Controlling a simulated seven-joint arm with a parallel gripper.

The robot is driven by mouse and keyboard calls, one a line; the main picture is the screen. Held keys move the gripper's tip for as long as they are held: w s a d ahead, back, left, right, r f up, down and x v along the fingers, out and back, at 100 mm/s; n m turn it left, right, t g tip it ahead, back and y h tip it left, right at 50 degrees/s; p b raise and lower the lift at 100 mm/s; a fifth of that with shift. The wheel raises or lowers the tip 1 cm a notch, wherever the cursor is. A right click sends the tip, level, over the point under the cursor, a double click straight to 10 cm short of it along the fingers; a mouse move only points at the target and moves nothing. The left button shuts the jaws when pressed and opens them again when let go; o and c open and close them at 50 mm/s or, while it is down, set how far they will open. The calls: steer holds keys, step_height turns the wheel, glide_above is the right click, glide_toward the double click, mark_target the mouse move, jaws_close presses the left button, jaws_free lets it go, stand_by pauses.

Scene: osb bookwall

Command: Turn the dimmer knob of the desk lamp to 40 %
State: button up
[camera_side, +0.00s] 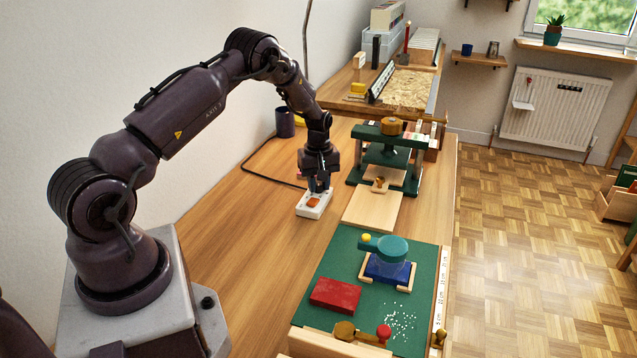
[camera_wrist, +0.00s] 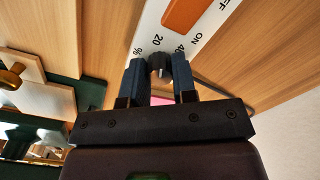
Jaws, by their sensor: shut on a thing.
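The dimmer is a white box (camera_side: 308,212) on the wooden desk, with an orange rocker switch (camera_side: 313,201). In the wrist view the box (camera_wrist: 208,42) shows the orange switch (camera_wrist: 186,14), the words ON and OFF, and scale marks including 20, 40 and %. The dark round dimmer knob (camera_wrist: 159,66) sits between the two fingers of my gripper (camera_wrist: 159,78), which are shut on it. In the side view my gripper (camera_side: 319,184) points down at the far end of the box and hides the knob. A light mark shows on the knob; its exact setting is unclear.
A green press (camera_side: 384,158) stands close to the right of my gripper, with a wooden board (camera_side: 372,208) in front. A green mat (camera_side: 343,262) with a red block (camera_side: 335,295) lies nearer. A dark cup (camera_side: 285,122) and a black cord are behind left.

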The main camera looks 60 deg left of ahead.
mark_target(318, 183)
steer(key=m, duration=0.5)
steer(key=shift+m, duration=2.5)
steer(key=o, duration=0.7)
steer(key=shift+c, duration=0.2)
steer(key=shift+r, duration=0.1)
step_height(318, 183, up, 13)
